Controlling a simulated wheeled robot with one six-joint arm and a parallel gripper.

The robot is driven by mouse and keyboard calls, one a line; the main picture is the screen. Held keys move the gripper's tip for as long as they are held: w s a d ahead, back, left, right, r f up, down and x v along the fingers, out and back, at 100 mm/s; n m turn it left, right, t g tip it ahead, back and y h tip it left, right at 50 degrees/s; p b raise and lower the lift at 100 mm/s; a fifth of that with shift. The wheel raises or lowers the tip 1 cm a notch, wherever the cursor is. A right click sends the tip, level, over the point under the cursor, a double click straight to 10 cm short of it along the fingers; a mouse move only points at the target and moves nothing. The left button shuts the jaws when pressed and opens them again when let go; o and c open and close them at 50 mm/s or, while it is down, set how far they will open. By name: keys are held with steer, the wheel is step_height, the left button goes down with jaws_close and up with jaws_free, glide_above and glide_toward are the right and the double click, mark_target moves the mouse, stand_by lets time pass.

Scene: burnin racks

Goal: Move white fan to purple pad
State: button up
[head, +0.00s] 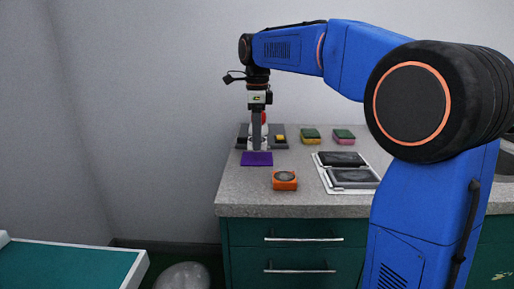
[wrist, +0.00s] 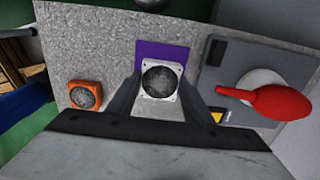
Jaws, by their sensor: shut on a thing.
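The white fan (wrist: 160,80) is a small square frame with a dark round grille. In the wrist view it sits between the two fingers of my gripper (wrist: 158,88), which is shut on it. The purple pad (wrist: 150,50) shows just behind and beside the fan, partly covered by it. I cannot tell whether the fan touches the pad. In the head view the purple pad (head: 257,159) lies on the counter, and my gripper (head: 257,145) points down just behind it. The fan is hard to make out there.
An orange fan (head: 285,180) lies right of the pad on the grey counter (head: 243,196). A grey fixture with a red handle (wrist: 275,101) stands beside the pad. Two green-topped blocks (head: 312,136) and a tray with dark panels (head: 322,175) are farther right.

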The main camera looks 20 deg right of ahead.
steer(key=shift+f, duration=1.85)
steer(key=shift+f, duration=0.15)
steer(key=o, duration=1)
steer(key=shift+o, duration=0.2)
step_height(320, 180, up, 12)
steer(key=shift+r, duration=0.15)
steer(key=shift+s, duration=0.15)
